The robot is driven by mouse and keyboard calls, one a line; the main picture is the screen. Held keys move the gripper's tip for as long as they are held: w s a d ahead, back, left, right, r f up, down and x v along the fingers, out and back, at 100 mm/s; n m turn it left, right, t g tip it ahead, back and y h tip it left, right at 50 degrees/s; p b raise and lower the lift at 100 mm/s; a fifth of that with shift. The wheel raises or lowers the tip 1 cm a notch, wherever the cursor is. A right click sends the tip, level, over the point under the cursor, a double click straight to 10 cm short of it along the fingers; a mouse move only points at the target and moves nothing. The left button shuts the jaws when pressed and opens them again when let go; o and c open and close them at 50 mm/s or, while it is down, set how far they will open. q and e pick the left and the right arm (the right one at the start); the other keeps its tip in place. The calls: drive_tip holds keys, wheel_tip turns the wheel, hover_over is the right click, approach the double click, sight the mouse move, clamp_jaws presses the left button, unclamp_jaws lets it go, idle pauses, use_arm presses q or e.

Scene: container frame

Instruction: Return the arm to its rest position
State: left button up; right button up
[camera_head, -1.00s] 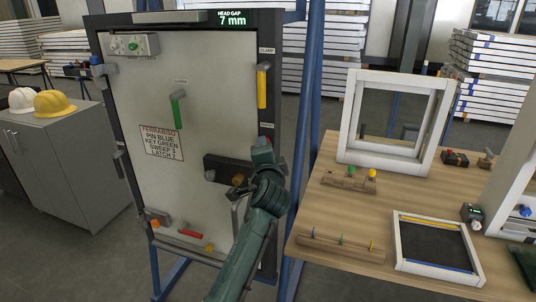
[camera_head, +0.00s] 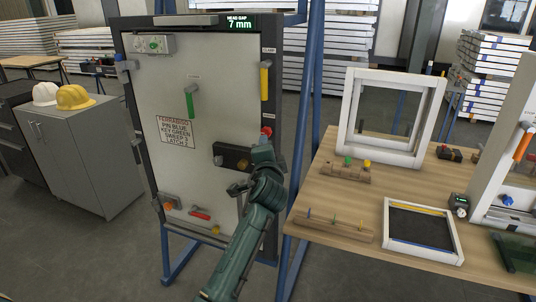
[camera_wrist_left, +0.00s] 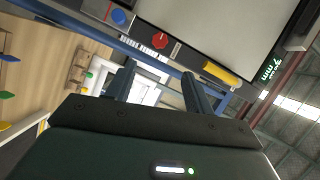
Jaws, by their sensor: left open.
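My left arm (camera_head: 245,235) rises from the bottom middle of the head view, its bent wrist (camera_head: 264,165) in front of the panel's lower right edge. My left gripper (camera_wrist_left: 158,76) shows in the left wrist view with two dark fingers apart and nothing between them. It is beside the panel, apart from the red knob (camera_wrist_left: 160,40) and the yellow clamp handle (camera_wrist_left: 221,72). In the head view its fingertips cannot be made out clearly. My right gripper is in neither view.
The upright panel (camera_head: 215,75) has a green handle (camera_head: 190,104) and a dark block (camera_head: 232,157). Right of it, a wooden table (camera_head: 320,205) bears a white frame (camera_head: 350,105), a peg rack (camera_head: 335,228) and a dark-floored tray (camera_head: 388,240). Grey cabinets (camera_head: 85,150) stand left.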

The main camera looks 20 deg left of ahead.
use_arm(q)
drive_tip(key=shift+w, duration=0.15)
drive_tip(key=shift+f, duration=0.1)
drive_tip(key=s+d+f+n+g+h, duration=0.1)
drive_tip(key=s+f+n+g+h, duration=0.15)
drive_tip(key=s+f, duration=0.7)
drive_tip(key=s+d+f+n+g+h, duration=0.1)
drive_tip(key=s+f+h, duration=0.2)
drive_tip(key=s+f, duration=0.7)
drive_tip(key=s+d+f+n+g+h, duration=0.1)
drive_tip(key=s+d+f+n, duration=0.1)
drive_tip(key=s+f, duration=0.4)
drive_tip(key=s+d+f+n+g+h, duration=0.1)
drive_tip(key=s+f+n+h, duration=0.1)
drive_tip(key=s+f, duration=0.4)
drive_tip(key=s+n, duration=0.1)
drive_tip(key=s, duration=0.4)
drive_tip(key=shift+s+d+g, duration=0.35)
